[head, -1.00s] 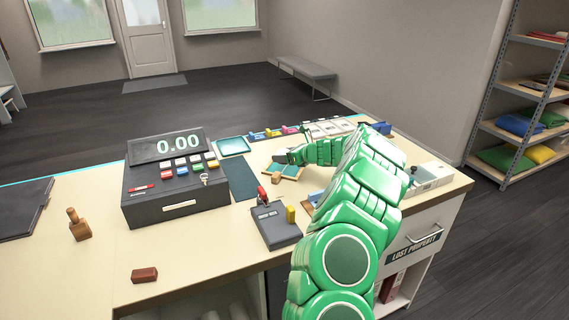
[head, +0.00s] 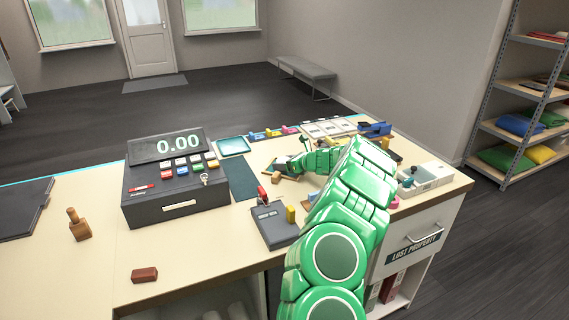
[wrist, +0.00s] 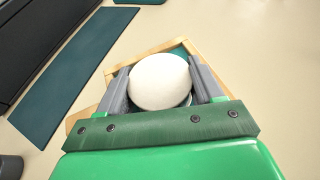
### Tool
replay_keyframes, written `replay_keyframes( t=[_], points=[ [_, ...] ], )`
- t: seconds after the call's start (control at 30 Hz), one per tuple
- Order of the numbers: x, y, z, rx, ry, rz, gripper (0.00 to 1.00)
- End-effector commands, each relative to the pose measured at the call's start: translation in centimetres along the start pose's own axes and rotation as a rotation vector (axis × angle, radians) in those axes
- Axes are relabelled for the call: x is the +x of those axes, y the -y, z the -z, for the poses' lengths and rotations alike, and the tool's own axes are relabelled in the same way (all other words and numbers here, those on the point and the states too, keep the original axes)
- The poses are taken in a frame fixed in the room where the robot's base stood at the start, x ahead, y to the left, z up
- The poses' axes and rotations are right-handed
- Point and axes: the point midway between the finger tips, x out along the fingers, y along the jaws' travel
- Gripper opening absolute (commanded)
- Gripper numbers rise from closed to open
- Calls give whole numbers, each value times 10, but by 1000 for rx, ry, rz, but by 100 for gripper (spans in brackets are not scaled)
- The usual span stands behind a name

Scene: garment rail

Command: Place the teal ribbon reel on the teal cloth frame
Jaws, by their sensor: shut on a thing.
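My gripper (wrist: 159,72) is shut on the teal ribbon reel (wrist: 160,82), whose round white end faces the wrist camera between the two grey fingers. A little teal shows around its lower edge. The teal cloth frame (wrist: 212,70), with a pale wooden rim, lies right under the reel and fingers. Whether the reel touches the cloth or hangs just above it cannot be told.
A dark green mat (head: 240,178) and the black cash register (head: 175,185) stand left of the frame. A grey block with a red lever (head: 272,222) is in front. A teal tray (head: 233,146) and small coloured items (head: 268,133) are behind.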

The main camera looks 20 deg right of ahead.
Motion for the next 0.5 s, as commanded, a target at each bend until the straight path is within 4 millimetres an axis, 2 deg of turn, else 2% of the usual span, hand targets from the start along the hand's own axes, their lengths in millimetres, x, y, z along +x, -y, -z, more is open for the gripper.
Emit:
replay_keyframes(
  t=[0.07,0.1,0.13,0.17,0.5],
  points=[
    [1,0,4,1,-3,0,31],
    [1,0,4,1,-3,0,69],
    [1,0,4,1,-3,-1,74],
    [2,0,4,1,-4,-1,76],
    [1,-1,5,3,-7,-2,76]
  ],
)
